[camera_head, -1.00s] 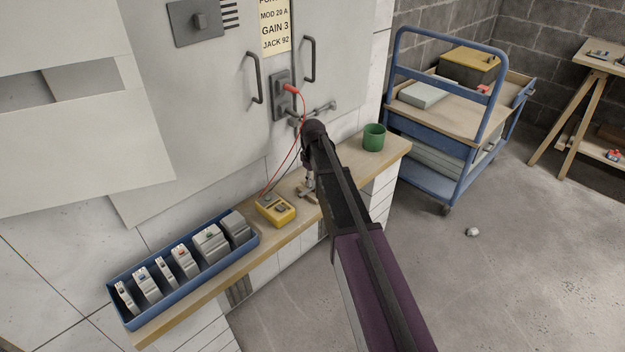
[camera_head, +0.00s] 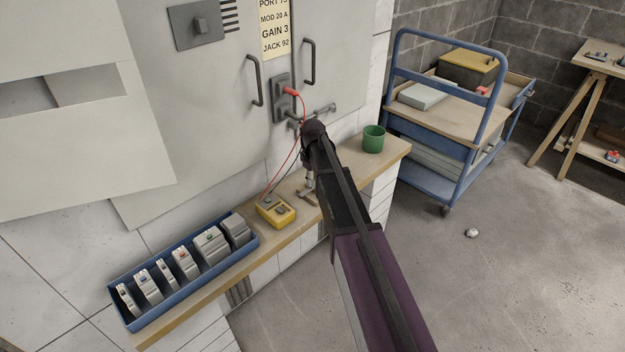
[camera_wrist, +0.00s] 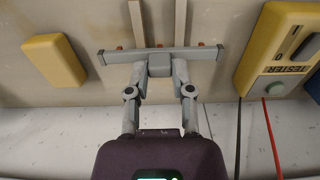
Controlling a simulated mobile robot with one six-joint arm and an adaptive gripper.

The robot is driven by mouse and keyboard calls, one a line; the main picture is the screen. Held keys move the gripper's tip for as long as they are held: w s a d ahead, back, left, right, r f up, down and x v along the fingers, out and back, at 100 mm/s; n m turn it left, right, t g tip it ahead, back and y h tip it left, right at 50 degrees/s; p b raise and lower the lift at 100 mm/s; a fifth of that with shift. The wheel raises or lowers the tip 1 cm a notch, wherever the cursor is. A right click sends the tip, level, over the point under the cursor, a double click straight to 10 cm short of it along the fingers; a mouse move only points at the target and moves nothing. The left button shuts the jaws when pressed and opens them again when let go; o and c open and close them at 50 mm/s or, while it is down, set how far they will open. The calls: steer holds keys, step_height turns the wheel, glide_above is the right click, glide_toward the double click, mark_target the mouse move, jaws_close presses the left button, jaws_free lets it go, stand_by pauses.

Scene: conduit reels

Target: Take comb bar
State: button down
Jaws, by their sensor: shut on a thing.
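The comb bar (camera_wrist: 115,57) is a long grey bar with small copper-coloured teeth along its far side. It lies crosswise over the wooden shelf in the wrist view. My gripper (camera_wrist: 160,66) is shut on the middle of the bar, its two fingers meeting at the grey block there. In the head view my gripper (camera_head: 310,184) points down at the shelf, with the bar (camera_head: 308,198) at its tips, small and partly hidden by my arm. I cannot tell whether the bar touches the shelf.
A yellow tester (camera_head: 276,211) with red and black leads is close beside the bar. A yellow block (camera_wrist: 54,60) lies on its other side. A blue tray (camera_head: 185,290) of modules, a green cup (camera_head: 374,139) and cabinet doors are nearby. A blue cart (camera_head: 440,125) stands right.

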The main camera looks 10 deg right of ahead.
mark_target(313, 181)
steer(key=shift+r+p, duration=3)
